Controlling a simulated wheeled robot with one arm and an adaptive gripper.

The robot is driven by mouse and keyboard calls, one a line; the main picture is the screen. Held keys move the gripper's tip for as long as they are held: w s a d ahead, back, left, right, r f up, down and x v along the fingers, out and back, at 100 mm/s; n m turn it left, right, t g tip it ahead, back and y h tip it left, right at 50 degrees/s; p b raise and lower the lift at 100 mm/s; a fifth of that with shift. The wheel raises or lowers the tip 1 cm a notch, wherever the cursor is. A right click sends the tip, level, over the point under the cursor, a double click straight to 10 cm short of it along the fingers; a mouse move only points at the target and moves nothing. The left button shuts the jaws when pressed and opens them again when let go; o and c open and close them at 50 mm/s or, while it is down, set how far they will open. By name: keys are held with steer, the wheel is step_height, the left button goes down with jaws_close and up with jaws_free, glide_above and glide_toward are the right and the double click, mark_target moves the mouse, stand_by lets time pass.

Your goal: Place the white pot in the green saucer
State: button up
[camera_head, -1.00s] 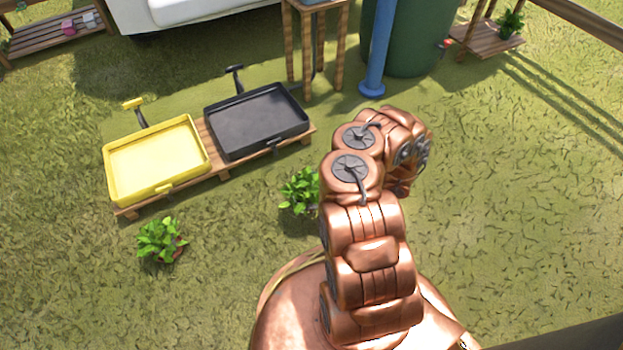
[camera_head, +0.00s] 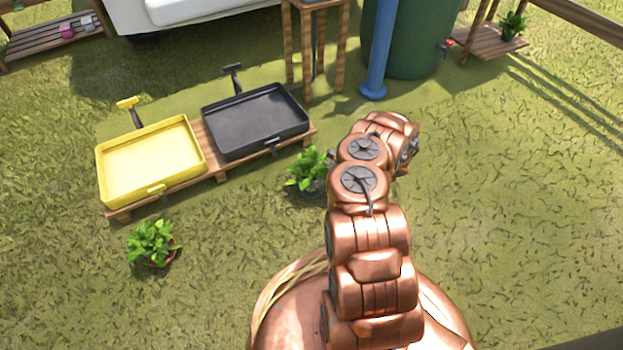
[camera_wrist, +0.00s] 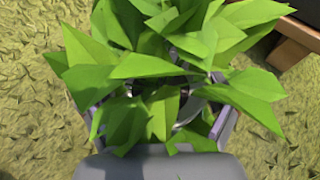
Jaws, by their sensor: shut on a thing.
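A leafy green plant (camera_wrist: 165,65) fills the middle of the wrist view. My gripper (camera_wrist: 158,115) is shut around its pot under the leaves, with a finger showing at each side. The leaves hide the pot, so I cannot tell its colour there. In the head view this plant (camera_head: 306,168) is just left of my arm's end, in front of the black tray, and its pot is in shade. I do not see a green saucer or a clearly white pot in either view.
A yellow tray (camera_head: 150,163) and a black tray (camera_head: 255,122) sit on a low wooden pallet (camera_head: 212,160). Another plant in a reddish pot (camera_head: 160,260) stands on the grass at left. A wooden stand, blue post (camera_head: 378,50) and green barrel (camera_head: 415,45) are behind. Grass at right is clear.

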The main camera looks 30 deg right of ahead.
steer(key=shift+f, duration=0.6)
steer(key=shift+f, duration=0.1)
steer(key=shift+f+b, duration=0.15)
steer(key=shift+b, duration=0.15)
steer(key=o, duration=1.1)
steer(key=shift+o, duration=0.2)
